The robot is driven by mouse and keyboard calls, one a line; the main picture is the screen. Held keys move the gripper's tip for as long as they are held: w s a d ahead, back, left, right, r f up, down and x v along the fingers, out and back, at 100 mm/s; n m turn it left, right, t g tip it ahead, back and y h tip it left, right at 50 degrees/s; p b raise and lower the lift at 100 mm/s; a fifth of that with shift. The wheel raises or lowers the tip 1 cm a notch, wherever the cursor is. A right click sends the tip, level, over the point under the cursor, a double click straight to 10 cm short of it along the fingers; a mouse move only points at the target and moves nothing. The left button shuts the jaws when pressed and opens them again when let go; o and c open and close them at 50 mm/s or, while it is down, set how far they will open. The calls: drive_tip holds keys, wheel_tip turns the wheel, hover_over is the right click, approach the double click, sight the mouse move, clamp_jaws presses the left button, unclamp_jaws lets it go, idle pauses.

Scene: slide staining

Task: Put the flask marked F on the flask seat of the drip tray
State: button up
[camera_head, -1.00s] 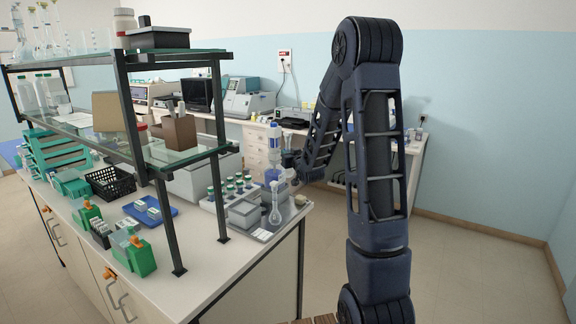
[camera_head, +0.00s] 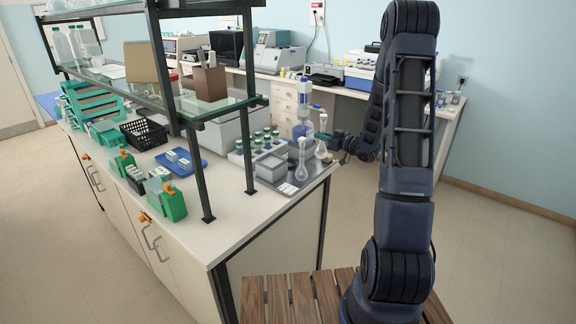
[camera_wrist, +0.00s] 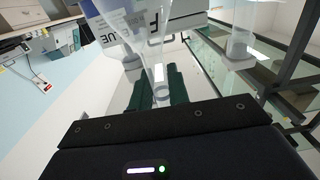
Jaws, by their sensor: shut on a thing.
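The flask marked F (camera_wrist: 157,72) is clear glass. In the wrist view its neck is between the dark green fingers of my gripper (camera_wrist: 160,88), and an F label shows near the top edge. In the head view this flask (camera_head: 321,151) hangs upright at my gripper (camera_head: 333,139), by the right end of the bench. The grey drip tray (camera_head: 322,171) lies on the bench corner below and to the left of it. A second clear flask (camera_head: 301,168) stands at the tray, left of the held one. I cannot make out the flask seat.
A blue-and-white bottle (camera_head: 303,98) rises behind the flasks. A rack of green-capped bottles (camera_head: 257,142) and grey boxes (camera_head: 270,168) stand left of the tray. The shelf posts (camera_head: 247,100) and glass shelf (camera_head: 225,104) are further left. Open floor lies right of the bench.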

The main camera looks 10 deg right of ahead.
sight(324, 155)
drive_tip(key=s+f+n+g+y, duration=0.1)
drive_tip(key=s+d+f+n+g+y, duration=0.1)
drive_tip(key=f, duration=0.1)
drive_tip(key=shift+s+f+g, duration=0.1)
drive_tip(key=shift+s+g, duration=0.2)
drive_tip(key=f+x, duration=0.1)
drive_tip(key=x, duration=0.8)
drive_tip(key=f+x, duration=0.2)
drive_tip(key=x, duration=0.6)
drive_tip(key=shift+w+a+f, duration=0.2)
drive_tip(key=shift+a+f, duration=0.1)
drive_tip(key=shift+a, duration=0.1)
drive_tip(key=shift+f, duration=0.55)
drive_tip(key=o, duration=0.7)
drive_tip(key=shift+s+f, duration=0.1)
drive_tip(key=shift+o, duration=0.2)
drive_tip(key=shift+f, duration=0.1)
